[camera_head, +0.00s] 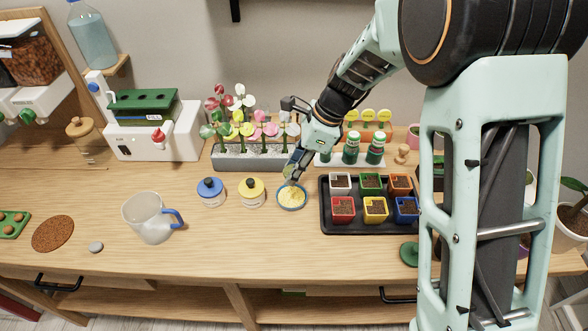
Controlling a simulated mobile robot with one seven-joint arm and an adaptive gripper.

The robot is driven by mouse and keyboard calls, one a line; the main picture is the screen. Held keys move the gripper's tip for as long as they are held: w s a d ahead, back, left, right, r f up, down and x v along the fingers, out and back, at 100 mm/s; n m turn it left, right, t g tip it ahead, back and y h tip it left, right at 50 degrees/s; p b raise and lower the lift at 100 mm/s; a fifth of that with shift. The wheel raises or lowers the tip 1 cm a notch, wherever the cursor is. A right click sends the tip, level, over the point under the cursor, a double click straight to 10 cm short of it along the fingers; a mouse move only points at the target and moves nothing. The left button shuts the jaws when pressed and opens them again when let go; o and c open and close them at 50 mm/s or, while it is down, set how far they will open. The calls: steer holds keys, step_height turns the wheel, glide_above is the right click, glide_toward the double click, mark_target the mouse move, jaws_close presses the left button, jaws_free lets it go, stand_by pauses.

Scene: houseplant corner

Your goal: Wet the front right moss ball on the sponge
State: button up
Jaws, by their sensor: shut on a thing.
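A round yellow sponge (292,198) lies in a shallow blue dish (291,208) at the middle of the table. My gripper (290,182) points down over the dish, with its fingertips at or just above the sponge's far side. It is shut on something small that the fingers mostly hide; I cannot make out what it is. I cannot tell whether that thing touches the sponge.
Blue-lidded (211,193) and yellow-lidded (251,192) jars stand left of the dish. A black tray (347,226) of coloured pots is close on its right. A grey planter (233,163) of flowers and a bottle rack (328,162) stand behind. The table in front is clear.

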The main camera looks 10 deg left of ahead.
steer(key=shift+f+b, duration=2.45)
steer(key=shift+f, duration=0.45)
steer(key=shift+f, duration=0.65)
step_height(320, 180, up, 7)
steer(key=p, duration=0.6)
steer(key=shift+r, duration=0.15)
steer(key=shift+d, duration=0.1)
stand_by(0.8)
